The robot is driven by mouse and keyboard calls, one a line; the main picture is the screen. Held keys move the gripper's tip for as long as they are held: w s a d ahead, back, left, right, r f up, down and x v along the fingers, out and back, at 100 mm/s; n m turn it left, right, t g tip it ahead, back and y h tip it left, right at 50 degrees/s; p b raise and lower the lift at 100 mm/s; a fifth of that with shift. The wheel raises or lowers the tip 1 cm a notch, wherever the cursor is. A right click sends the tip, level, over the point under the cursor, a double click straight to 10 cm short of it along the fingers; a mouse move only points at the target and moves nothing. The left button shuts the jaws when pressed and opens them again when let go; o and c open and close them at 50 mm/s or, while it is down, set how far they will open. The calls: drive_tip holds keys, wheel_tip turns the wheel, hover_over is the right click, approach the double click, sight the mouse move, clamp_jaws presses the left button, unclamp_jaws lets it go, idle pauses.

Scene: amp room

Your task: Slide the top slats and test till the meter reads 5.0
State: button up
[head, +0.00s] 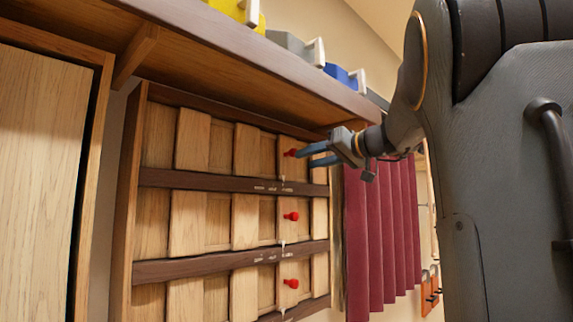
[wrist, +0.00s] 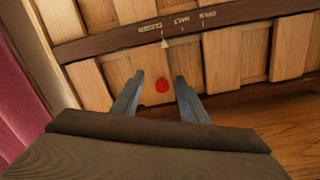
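A wooden slatted panel has three rows of light vertical slats between dark rails. The top slats (head: 246,149) have a red knob (head: 291,153); it also shows in the wrist view (wrist: 162,86). My gripper (head: 305,158) is open at the top row. In the wrist view my gripper (wrist: 158,82) has its fingers on either side of the top knob, with gaps between. A pale pointer (wrist: 166,43) sits at the marked rail (wrist: 150,32), nearest the end mark that seems to read closed. The middle knob (head: 291,216) and bottom knob (head: 292,283) are below. No meter is visible.
A wooden shelf (head: 230,45) overhangs the panel, with yellow (head: 232,8), grey (head: 290,43) and blue (head: 340,75) blocks with white handles. A red curtain (head: 380,230) hangs to the right. A wooden cabinet (head: 40,160) stands at left.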

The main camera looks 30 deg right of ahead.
drive_tip(key=shift+n+t, duration=0.3)
drive_tip(key=shift+t, duration=0.1)
drive_tip(key=w+r+p, duration=0.1)
drive_tip(key=w, duration=0.1)
drive_tip(key=w+a+r, duration=0.1)
drive_tip(key=w+r+p, duration=0.1)
drive_tip(key=w, duration=0.1)
drive_tip(key=shift+w+a+r+p, duration=0.1)
drive_tip(key=shift+w+a+p, duration=0.25)
drive_tip(key=shift+a, duration=0.05)
drive_tip(key=shift+w+a, duration=0.15)
drive_tip(key=shift+w, duration=0.5)
clamp_jaws()
